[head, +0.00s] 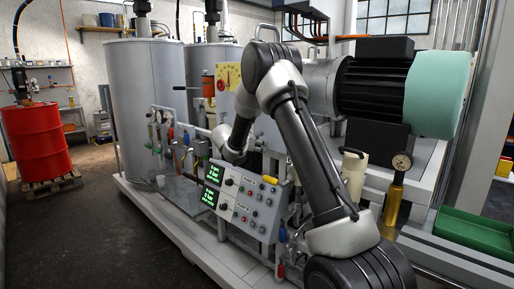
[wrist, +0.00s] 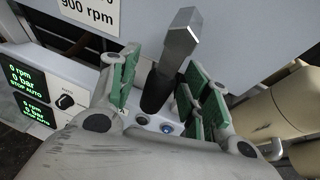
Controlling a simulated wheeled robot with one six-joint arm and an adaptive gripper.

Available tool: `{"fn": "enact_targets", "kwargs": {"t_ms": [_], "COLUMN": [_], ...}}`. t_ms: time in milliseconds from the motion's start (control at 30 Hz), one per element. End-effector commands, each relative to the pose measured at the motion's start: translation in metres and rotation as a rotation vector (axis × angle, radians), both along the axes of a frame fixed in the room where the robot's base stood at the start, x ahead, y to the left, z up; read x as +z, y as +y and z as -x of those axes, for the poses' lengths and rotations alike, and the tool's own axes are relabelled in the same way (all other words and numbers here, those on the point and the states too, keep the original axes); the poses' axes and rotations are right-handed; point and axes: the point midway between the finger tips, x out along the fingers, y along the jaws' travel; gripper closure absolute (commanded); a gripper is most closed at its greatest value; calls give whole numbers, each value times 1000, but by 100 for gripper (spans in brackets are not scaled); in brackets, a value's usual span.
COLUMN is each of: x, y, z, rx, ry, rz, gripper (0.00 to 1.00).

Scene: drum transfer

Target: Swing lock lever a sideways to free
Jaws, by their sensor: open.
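In the wrist view, a lever-like part (wrist: 178,48) with a grey faceted metal end and a dark lower section stands tilted between the fingers. It may be lock lever a, but no label on it shows. My gripper (wrist: 160,88) is open, with green-padded fingers on the left and right of this part. Narrow gaps seem to remain beside it; I cannot tell whether a pad touches. In the head view, my arm hides the lever, and my fingertips cannot be made out.
A control panel with green displays (head: 213,171) sits close to my wrist; its display also shows in the wrist view (wrist: 28,80). Beige cylinders (wrist: 260,117) are at the right of the wrist view.

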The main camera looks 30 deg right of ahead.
Motion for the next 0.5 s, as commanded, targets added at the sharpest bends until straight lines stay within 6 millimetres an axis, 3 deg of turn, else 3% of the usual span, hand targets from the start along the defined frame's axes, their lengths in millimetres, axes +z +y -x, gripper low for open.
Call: {"fn": "enact_targets", "kwargs": {"t_ms": [333,500], "x": [-2,-2], "y": [-4,-4], "z": [-3,-2], "rx": [0,0], "ry": [0,0], "rz": [0,0], "gripper": [54,85]}}
